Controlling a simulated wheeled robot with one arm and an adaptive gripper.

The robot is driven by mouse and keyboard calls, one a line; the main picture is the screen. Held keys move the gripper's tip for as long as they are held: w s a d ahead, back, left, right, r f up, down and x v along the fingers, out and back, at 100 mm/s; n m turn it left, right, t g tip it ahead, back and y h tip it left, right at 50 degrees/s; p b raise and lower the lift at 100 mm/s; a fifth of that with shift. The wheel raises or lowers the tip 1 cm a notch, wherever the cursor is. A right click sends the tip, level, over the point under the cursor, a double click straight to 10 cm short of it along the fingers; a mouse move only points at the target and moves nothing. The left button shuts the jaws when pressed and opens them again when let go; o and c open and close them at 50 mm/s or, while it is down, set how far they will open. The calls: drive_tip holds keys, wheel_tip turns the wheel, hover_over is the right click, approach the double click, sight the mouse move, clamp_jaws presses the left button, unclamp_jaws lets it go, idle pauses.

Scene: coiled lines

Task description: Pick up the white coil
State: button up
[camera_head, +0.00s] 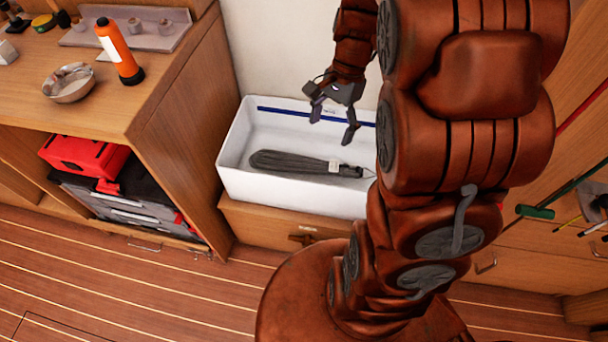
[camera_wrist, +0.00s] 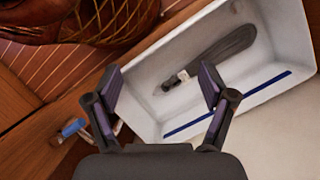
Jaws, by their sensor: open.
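My gripper (camera_head: 334,122) is open and empty above the right part of a white bin (camera_head: 290,192). In the wrist view its two fingers (camera_wrist: 160,80) stand wide apart. I cannot make out the white coil for sure in either view. In the wrist view a small blue piece (camera_wrist: 74,128) with a pale curved strand beside it lies left of my left finger, outside the bin. That finger partly hides the strand, and I cannot tell whether it is the coil. My arm hides much of the right side in the head view.
A dark grey long bundle (camera_head: 300,163) with a pale tag lies in the bin, which also shows in the wrist view (camera_wrist: 180,48). A wooden cabinet (camera_head: 165,115) stands left, bearing an orange flashlight (camera_head: 118,52) and a metal bowl (camera_head: 70,84). Tools lie far right.

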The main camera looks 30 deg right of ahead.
drive_tip(key=w+d+f+m+y+b, duration=0.1)
drive_tip(key=w+d+f+m+b, duration=0.25)
drive_tip(key=f, duration=0.45)
drive_tip(key=w+d+f+m+b, duration=0.25)
drive_tip(key=d+f+b, duration=0.25)
drive_tip(key=f, duration=0.3)
drive_tip(key=m+t+y+b, duration=0.1)
drive_tip(key=m+t+b, duration=0.1)
drive_tip(key=m+b, duration=0.4)
approach(346, 166)
drive_tip(key=x, duration=0.3)
drive_tip(key=shift+w+a, duration=0.15)
drive_tip(key=shift+b+x, duration=1.4)
drive_tip(key=shift+x, duration=2.55)
clamp_jaws()
drive_tip(key=r+p, duration=0.1)
drive_tip(key=r, duration=0.4)
drive_tip(key=r+p, duration=0.1)
drive_tip(key=r, duration=0.4)
drive_tip(key=shift+d+p, duration=0.25)
drive_tip(key=shift+p, duration=0.05)
